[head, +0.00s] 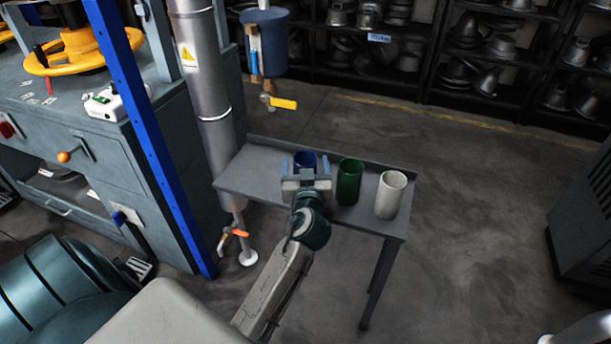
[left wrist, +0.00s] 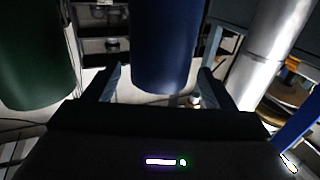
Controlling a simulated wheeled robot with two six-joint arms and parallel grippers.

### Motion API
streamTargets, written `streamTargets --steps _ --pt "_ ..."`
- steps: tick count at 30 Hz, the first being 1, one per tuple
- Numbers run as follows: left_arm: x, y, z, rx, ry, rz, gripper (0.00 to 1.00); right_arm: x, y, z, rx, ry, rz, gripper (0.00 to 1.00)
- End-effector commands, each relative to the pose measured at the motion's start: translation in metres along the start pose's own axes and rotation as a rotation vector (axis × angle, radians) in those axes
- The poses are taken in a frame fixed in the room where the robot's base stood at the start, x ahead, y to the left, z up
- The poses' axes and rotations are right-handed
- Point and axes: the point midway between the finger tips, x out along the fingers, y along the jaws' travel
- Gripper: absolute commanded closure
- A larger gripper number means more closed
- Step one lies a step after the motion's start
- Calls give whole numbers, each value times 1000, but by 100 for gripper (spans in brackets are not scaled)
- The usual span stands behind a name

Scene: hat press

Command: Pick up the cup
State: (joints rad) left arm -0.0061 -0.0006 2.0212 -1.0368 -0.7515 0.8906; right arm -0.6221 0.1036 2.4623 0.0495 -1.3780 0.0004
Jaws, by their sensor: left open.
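Three cups stand in a row on a grey table (head: 255,165): a blue cup (head: 305,157), a green cup (head: 349,182) and a white cup (head: 391,195). My left gripper (head: 306,170) is open at the blue cup and hides its lower part in the head view. In the left wrist view the blue cup (left wrist: 166,45) shows between the two spread fingers (left wrist: 160,80), with gaps on both sides. The green cup (left wrist: 35,60) is at the left there. The white cup does not show in the left wrist view. My right gripper does not show.
A silver pipe (head: 205,75) and a blue post (head: 150,130) rise left of the table. A blue tank with a yellow-handled valve (head: 280,103) hangs behind it. Shelves of metal hat moulds (head: 480,50) line the back.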

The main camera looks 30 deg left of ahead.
Motion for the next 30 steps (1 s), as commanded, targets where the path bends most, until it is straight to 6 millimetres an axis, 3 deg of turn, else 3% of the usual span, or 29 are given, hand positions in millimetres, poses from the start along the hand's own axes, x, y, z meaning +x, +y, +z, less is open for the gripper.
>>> streamTargets --steps 6,15,25,30 --pt "32 1 -1 3 1 0 23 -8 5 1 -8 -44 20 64" --pt "38 1 1 0 0 0 23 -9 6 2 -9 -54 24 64" --pt "38 1 1 1 0 0 85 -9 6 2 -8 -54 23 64" --pt "38 1 0 1 1 1 86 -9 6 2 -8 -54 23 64"
